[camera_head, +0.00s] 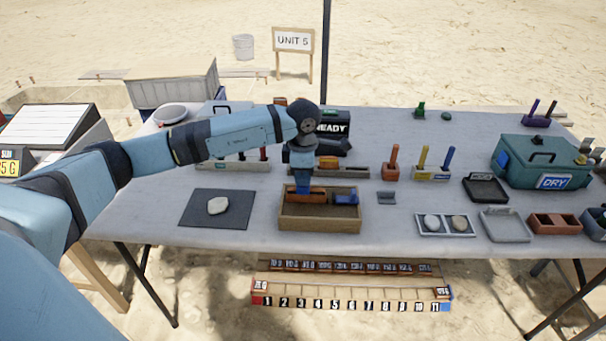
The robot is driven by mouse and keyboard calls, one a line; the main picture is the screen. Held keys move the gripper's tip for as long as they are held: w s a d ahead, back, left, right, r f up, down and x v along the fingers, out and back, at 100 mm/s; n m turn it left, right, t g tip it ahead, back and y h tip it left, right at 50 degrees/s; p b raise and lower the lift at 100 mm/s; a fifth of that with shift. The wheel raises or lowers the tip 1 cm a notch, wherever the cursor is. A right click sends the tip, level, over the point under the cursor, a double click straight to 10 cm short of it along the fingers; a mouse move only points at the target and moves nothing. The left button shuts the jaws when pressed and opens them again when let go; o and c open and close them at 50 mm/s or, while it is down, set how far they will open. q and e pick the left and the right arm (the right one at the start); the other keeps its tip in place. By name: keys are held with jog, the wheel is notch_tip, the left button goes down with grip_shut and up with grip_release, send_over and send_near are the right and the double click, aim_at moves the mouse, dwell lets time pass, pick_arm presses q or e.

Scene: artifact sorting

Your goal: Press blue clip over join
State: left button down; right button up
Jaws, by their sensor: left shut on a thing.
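My left gripper (303,163) points down over the left half of a shallow wooden tray (320,224). A blue piece (303,182), which looks like the blue clip, is at its fingertips, and the gripper is shut on it. An orange-brown piece (318,197) lies directly below, inside the tray. A second blue block (346,197) sits at the tray's right end, beside the orange piece. The gripper hides part of the orange piece, so I cannot make out the join or whether the held piece touches it. My right gripper is not in view.
Left of the tray is a dark mat (240,216) with a pale stone (217,205). Behind it are a black READY box (332,124) and several peg holders. To the right are a tray of two stones (445,232) and a teal DRY box (540,165).

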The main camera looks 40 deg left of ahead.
pick_arm(q)
jog(key=shift+f+b, duration=0.3)
jog(key=shift+f, duration=0.25)
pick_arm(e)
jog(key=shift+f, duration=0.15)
pick_arm(q)
jog(key=c, duration=1.1)
grip_release()
jog(key=shift+r, duration=0.3)
notch_tip(320, 180, up, 13)
jog(key=shift+r+p, duration=0.1)
jog(key=shift+p, duration=0.6)
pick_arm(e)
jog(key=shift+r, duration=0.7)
pick_arm(q)
jog(key=shift+d, duration=0.1)
